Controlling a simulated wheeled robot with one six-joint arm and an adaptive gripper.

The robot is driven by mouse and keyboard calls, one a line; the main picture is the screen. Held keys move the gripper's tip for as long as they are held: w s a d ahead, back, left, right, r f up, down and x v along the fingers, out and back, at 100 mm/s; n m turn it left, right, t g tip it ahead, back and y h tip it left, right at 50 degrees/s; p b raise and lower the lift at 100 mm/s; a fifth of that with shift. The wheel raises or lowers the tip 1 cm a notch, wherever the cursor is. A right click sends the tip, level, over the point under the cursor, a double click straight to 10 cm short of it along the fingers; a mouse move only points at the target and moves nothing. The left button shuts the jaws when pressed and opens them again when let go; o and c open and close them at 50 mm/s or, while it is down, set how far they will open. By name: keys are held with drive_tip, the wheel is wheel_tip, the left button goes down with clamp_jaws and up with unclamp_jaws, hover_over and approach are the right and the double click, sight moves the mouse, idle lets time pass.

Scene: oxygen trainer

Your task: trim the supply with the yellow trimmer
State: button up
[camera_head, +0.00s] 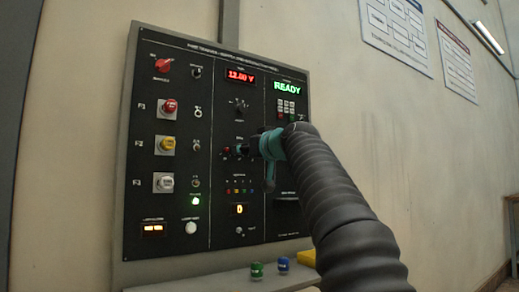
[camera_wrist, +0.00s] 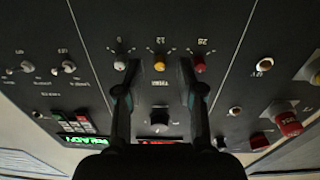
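The yellow trimmer (camera_wrist: 159,62) is a small knob on the black panel (camera_head: 150,225), in the middle of a row of three in the wrist view. A white trimmer (camera_wrist: 119,65) is on its left and a red trimmer (camera_wrist: 199,66) on its right. My gripper (camera_wrist: 158,70) is open, with one finger on each side of the yellow trimmer in the picture. I cannot tell whether either finger touches it. In the head view my gripper (camera_head: 250,148) is at the panel and hides the yellow trimmer. The supply display (camera_head: 240,76) reads 12.00 V.
A green READY display (camera_head: 289,86) is lit. A dark knob (camera_wrist: 159,118) lies between my fingers' bases in the wrist view. Several push buttons (camera_head: 167,107) and toggles are on the panel's left. Below, a ledge holds a green cylinder (camera_head: 257,270) and a blue cylinder (camera_head: 283,264).

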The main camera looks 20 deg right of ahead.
drive_tip(key=v, duration=1.1)
idle(0.3)
